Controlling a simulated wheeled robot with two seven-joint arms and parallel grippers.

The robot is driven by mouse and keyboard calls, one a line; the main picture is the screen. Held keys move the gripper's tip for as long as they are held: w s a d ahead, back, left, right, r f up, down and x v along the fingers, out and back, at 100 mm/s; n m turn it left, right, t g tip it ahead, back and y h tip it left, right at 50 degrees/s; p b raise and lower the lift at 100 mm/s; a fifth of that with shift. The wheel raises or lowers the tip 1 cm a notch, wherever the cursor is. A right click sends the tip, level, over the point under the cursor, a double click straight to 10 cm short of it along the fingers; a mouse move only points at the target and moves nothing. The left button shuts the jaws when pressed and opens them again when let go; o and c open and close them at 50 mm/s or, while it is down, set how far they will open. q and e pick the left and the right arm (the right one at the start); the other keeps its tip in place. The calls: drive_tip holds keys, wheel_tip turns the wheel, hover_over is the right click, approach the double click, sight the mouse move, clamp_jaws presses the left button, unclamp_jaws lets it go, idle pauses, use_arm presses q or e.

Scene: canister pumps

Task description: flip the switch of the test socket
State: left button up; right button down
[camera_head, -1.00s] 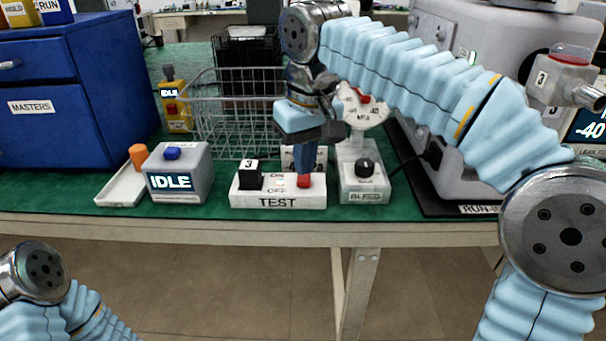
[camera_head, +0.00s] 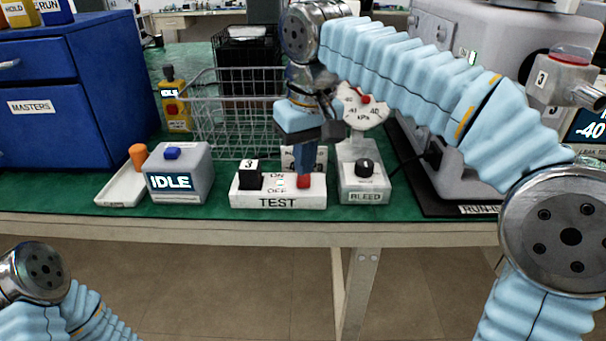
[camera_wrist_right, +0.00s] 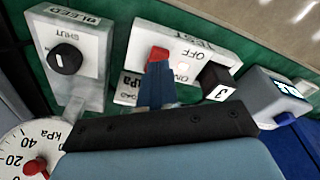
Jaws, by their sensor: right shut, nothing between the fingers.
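The white test socket (camera_head: 278,201) lies on the green bench mat near its front edge, marked TEST, ON and OFF. Its red switch (camera_head: 304,181) is at the right end, and a black plug (camera_head: 250,179) marked 3 sits at the left end. My right gripper (camera_head: 304,172) points down with its shut, empty fingers at the red switch. In the right wrist view the fingertips (camera_wrist_right: 157,66) meet the red switch (camera_wrist_right: 159,53); whether they press it I cannot tell. My left gripper is outside the view; only part of my left arm shows at lower left.
The bleed unit (camera_head: 364,185) with its black knob and gauge stands just right of the socket. A grey IDLE box (camera_head: 178,172) and a white tray (camera_head: 118,189) with an orange-topped item are to the left. A wire basket (camera_head: 235,112) stands behind.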

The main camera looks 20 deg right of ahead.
sight(304, 180)
drive_tip(key=shift+f+b, duration=0.65)
drive_tip(key=shift+f, duration=0.2)
idle(0.4)
drive_tip(key=shift+r, duration=0.15)
wheel_tip(304, 180, up, 5)
drive_tip(key=p, duration=0.5)
drive_tip(key=shift+p, duration=0.35)
drive_tip(key=shift+r+b, duration=0.15)
drive_tip(key=shift+b, duration=0.2)
drive_tip(key=shift+r, duration=0.7)
